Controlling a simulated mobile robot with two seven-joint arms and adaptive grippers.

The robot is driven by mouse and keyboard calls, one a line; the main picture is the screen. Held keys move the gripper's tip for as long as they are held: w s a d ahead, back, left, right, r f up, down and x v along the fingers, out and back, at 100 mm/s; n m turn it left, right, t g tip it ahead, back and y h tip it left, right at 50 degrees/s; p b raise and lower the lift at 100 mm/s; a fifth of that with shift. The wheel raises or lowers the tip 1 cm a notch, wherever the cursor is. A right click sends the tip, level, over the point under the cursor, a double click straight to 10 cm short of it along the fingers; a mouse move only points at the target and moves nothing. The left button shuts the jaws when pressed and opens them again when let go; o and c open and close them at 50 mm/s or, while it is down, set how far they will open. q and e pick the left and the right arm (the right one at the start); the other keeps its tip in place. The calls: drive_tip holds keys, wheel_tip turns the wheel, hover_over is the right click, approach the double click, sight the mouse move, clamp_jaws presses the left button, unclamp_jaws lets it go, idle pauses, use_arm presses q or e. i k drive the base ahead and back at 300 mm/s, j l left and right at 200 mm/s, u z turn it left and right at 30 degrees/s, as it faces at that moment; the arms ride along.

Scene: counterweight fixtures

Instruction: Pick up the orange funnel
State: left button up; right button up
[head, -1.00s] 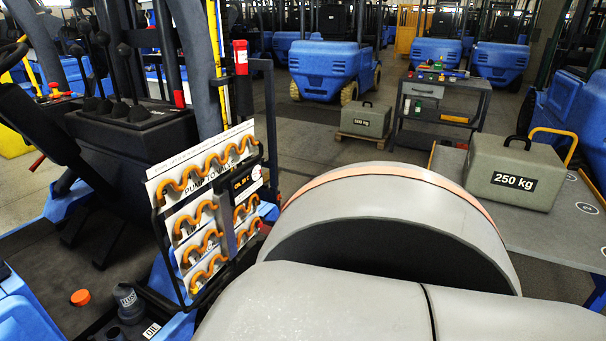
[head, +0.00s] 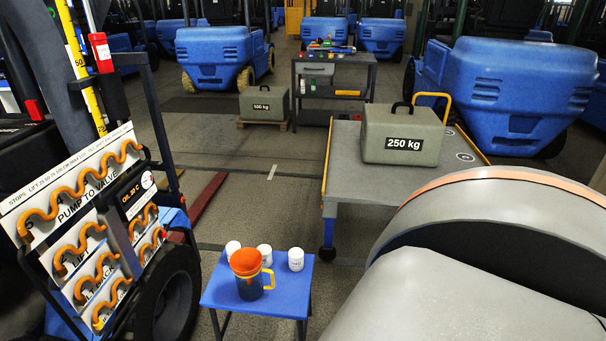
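The orange funnel (head: 247,262) sits in the mouth of a dark grey jug (head: 250,288) with a yellow handle. The jug stands on a small blue table (head: 222,294) at the bottom middle of the head view. The funnel's wide top faces up and its lower part is hidden inside the jug. A large grey arm link of mine fills the lower right. Neither of my grippers is in view.
Several white containers (head: 295,259) stand around the jug. A forklift wheel (head: 172,300) and hose panel (head: 75,200) are close on the left. A grey cart (head: 350,190) bears a 250 kg weight (head: 405,133). Floor between is open.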

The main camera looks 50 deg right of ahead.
sight(244, 260)
drive_tip(key=z, duration=1.25)
